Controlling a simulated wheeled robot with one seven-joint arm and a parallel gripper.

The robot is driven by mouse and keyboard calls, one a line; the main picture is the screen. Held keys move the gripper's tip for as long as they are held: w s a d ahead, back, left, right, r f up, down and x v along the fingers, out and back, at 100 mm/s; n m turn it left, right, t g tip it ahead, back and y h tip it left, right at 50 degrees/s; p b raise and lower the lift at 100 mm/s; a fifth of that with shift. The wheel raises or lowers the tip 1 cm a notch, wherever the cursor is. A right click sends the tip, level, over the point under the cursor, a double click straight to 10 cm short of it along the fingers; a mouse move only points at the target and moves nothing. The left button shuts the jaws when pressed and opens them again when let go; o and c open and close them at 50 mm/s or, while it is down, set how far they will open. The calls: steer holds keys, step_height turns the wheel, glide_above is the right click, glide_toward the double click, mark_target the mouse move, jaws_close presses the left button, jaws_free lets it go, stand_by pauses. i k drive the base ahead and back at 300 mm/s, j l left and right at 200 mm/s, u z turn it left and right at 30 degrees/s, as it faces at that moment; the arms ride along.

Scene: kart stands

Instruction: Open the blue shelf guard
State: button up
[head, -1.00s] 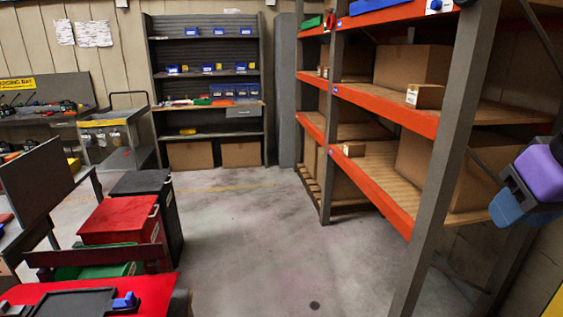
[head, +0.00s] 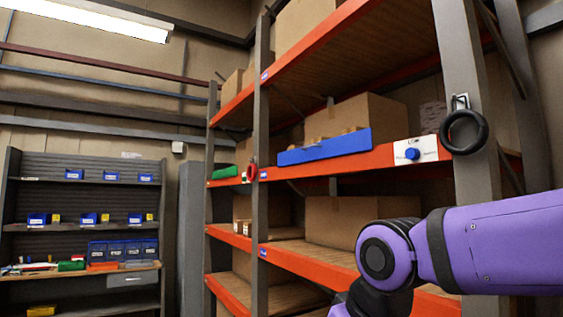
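The blue shelf guard (head: 325,147) is a long flat bar along the front edge of an upper shelf on the orange rack. It stands upright in front of a cardboard box and small yellowish items. To its right, a white plate with a blue knob (head: 412,153) sits on the same orange beam. My purple arm comes in from the lower right, below and right of the guard and apart from it in the picture. My gripper is out of the frame.
A black ring (head: 464,131) hangs on the near grey rack post (head: 470,60). A green guard (head: 224,172) and a red ring (head: 252,170) are farther left. A dark shelving unit with blue bins (head: 122,250) stands at the back left.

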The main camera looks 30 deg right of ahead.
mark_target(361, 140)
steer(key=i+l+u, duration=0.1)
steer(key=i, duration=1.7)
